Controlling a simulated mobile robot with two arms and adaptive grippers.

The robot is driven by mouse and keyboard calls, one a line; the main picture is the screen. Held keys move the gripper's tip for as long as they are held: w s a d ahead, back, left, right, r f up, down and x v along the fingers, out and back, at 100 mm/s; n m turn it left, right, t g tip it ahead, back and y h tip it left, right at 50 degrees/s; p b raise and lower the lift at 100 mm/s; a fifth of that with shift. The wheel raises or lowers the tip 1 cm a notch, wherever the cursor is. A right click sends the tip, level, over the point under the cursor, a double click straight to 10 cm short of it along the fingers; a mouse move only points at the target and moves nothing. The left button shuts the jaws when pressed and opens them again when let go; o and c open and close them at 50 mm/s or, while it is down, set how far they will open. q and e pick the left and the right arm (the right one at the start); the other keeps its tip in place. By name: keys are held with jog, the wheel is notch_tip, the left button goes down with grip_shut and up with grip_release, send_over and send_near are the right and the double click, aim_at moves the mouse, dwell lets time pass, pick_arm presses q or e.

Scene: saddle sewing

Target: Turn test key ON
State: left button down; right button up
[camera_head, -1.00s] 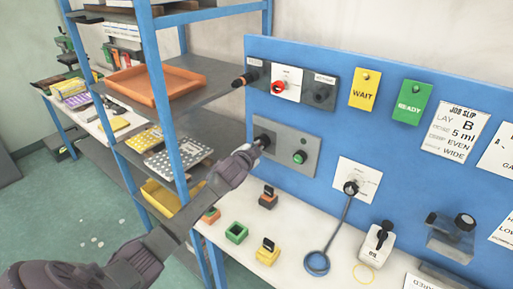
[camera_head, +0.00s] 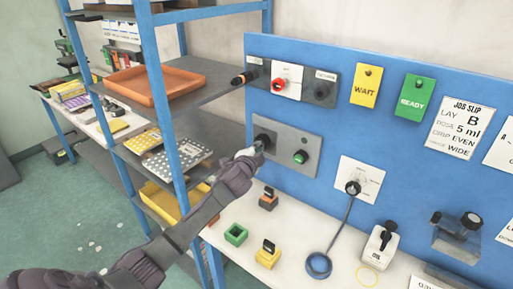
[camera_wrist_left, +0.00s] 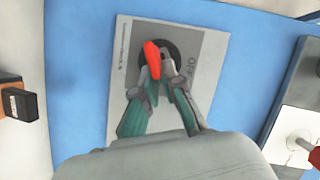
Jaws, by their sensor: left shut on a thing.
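The test key has a red handle (camera_wrist_left: 151,62) in front of a dark round switch on a grey plate (camera_wrist_left: 214,50) marked OFF. In the left wrist view my left gripper (camera_wrist_left: 156,82) is shut on the red handle, with a fingertip on each side of it. In the head view the left gripper (camera_head: 260,147) reaches the left half of the grey switch plate (camera_head: 285,128) on the blue board. The key itself is hard to make out there. A dark green button or lamp (camera_head: 300,157) is right of it. My right gripper is not in view.
Above the plate are a red knob (camera_head: 279,83) and dark switches. A blue shelf post (camera_head: 160,95) stands close left of my arm. On the white bench below lie a green block (camera_head: 236,234), a yellow block (camera_head: 267,256) and an orange block (camera_head: 268,200).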

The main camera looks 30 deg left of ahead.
pick_arm(q)
jog(key=shift+f, duration=0.1)
jog(key=m+b, duration=0.1)
jog(key=m+t+y+b, duration=0.1)
jog(key=b, duration=0.1)
jog(key=shift+d+f+m, duration=0.1)
jog(key=shift+f+m, duration=0.15)
jog(key=shift+m, duration=0.05)
dwell(0.5)
